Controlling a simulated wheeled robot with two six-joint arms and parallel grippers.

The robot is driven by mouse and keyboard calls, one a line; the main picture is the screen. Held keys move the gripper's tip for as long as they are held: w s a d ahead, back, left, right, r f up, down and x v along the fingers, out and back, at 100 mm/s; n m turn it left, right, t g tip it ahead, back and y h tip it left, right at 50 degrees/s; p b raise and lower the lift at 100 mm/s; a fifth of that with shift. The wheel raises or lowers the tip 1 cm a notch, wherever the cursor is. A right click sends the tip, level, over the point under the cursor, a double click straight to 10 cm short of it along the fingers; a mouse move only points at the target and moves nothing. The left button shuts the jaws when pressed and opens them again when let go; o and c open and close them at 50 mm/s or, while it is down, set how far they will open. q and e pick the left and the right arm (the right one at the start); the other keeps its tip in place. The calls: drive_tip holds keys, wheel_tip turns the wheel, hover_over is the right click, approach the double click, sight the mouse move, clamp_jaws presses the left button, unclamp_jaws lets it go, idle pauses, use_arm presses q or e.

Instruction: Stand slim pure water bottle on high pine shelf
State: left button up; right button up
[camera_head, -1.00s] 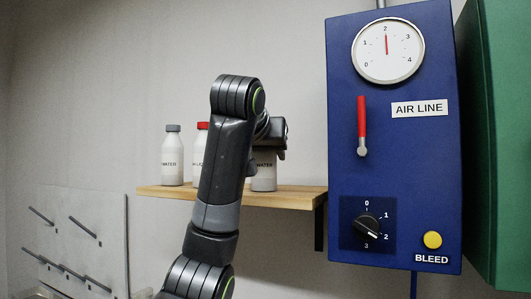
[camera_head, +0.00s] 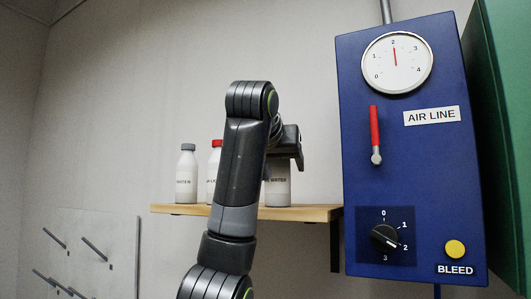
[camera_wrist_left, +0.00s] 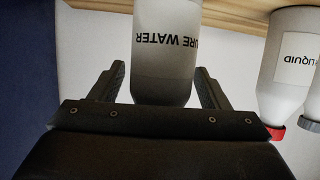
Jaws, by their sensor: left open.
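The slim pure water bottle (camera_head: 278,190), white with dark lettering, stands upright on the pine shelf (camera_head: 310,213). Its top is hidden behind my left gripper (camera_head: 292,150) in the head view. In the left wrist view, which is upside down, the bottle (camera_wrist_left: 165,35) shows PURE WATER lettering, and the shelf edge (camera_wrist_left: 235,16) runs along the top. My left gripper (camera_wrist_left: 160,70) is open there, one finger on each side of the bottle, with a visible gap on both sides. My right gripper is not in view.
On the shelf to the left stand a red-capped bottle (camera_head: 214,165), partly hidden by my arm, and a grey-capped bottle (camera_head: 187,175). A blue air line panel (camera_head: 400,170) is close to the shelf's right end. A pegboard (camera_head: 80,250) is lower left.

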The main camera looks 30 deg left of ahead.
use_arm(q)
drive_tip(key=shift+s+d+b, duration=0.15)
drive_tip(key=shift+s+b, duration=0.4)
drive_tip(key=shift+b, duration=0.95)
drive_tip(key=shift+s+d+b, duration=0.15)
drive_tip(key=shift+s+b, duration=0.4)
drive_tip(key=shift+b, duration=0.95)
drive_tip(key=b+v, duration=0.3)
drive_tip(key=v, duration=0.6)
drive_tip(key=shift+r, duration=0.35)
drive_tip(key=shift+w+a, duration=0.1)
